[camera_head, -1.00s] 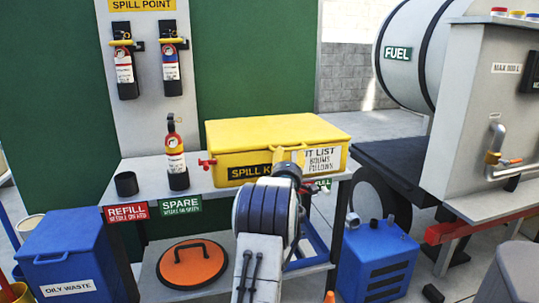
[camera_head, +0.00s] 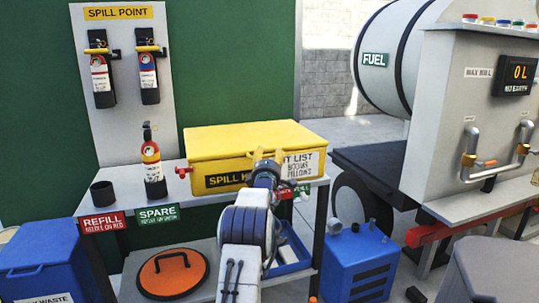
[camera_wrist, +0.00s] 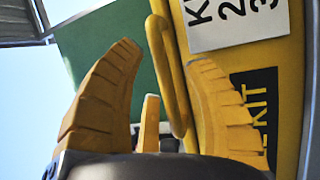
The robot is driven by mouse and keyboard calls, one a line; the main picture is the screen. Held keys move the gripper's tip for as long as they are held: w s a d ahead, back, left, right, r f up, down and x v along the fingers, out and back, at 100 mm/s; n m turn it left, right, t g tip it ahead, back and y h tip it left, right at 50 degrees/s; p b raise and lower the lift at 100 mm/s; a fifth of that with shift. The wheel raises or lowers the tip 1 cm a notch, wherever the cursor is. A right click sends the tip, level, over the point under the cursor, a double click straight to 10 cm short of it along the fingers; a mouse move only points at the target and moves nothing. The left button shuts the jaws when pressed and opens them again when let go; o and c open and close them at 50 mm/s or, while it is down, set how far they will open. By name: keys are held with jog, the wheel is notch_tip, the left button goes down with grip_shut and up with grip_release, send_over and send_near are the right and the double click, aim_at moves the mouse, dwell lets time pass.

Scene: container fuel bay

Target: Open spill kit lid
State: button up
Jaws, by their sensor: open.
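The spill kit (camera_head: 216,168) is a yellow box on the grey bench, and its yellow lid (camera_head: 255,136) is closed. Its front carries a black label and a white list sheet. My gripper (camera_head: 268,156) is at the front of the box, its yellow fingers covering part of the label area. In the wrist view my gripper (camera_wrist: 158,72) is open, with a yellow loop handle (camera_wrist: 165,75) between its fingers, closer to the right one. I cannot tell whether a finger touches the handle. The lid's hinge side is hidden.
A small extinguisher (camera_head: 152,165) and a black cup (camera_head: 103,194) stand on the bench left of the box. A red valve (camera_head: 183,172) sticks out at the box's left end. A blue unit (camera_head: 362,265) stands on the floor to the right.

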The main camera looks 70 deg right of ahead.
jog(key=shift+w+d+r, duration=0.1)
jog(key=shift+d, duration=0.35)
jog(key=shift+o, duration=0.3)
grip_shut()
dwell(0.4)
